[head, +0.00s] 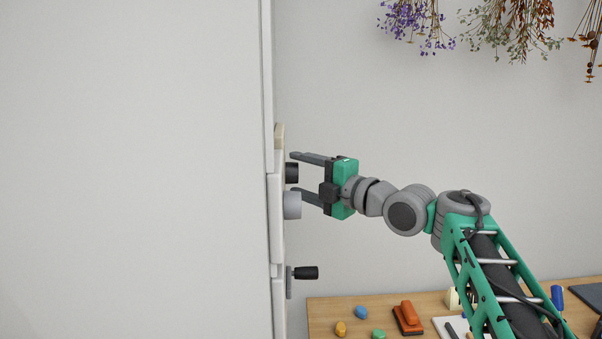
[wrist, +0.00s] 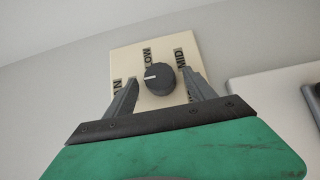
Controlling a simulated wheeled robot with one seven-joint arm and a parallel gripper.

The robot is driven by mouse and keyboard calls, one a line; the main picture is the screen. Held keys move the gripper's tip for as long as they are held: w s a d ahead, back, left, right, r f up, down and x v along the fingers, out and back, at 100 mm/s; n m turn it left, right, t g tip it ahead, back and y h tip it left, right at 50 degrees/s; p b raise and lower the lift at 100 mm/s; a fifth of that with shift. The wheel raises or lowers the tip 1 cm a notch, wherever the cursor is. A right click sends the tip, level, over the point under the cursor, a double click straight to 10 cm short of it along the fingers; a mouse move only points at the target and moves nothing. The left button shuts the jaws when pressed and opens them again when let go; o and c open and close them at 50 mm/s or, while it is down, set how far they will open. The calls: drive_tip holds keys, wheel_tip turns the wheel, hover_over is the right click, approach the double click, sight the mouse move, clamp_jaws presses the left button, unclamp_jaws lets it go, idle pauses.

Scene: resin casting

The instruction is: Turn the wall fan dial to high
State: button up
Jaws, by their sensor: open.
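The wall fan dial (wrist: 158,79) is a round dark knob on a cream plate (wrist: 126,58) in the wrist view. Its white pointer mark points left in that view. The labels LOW and MID show rotated above it, and another label at the left is partly hidden by a finger. My gripper (wrist: 160,92) is open, with one finger on each side of the dial and visible gaps to it. In the head view my gripper (head: 292,173) reaches left to the wall edge, and a dark knob (head: 291,172) shows between its fingers.
A grey knob (head: 292,205) sits just below my lower finger, and a black-handled lever (head: 305,273) is farther down. A white panel (wrist: 280,105) stands right of the plate in the wrist view. A wooden table (head: 322,318) with small items is below; dried flowers hang above.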

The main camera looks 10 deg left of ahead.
drive_tip(key=c, duration=1.4)
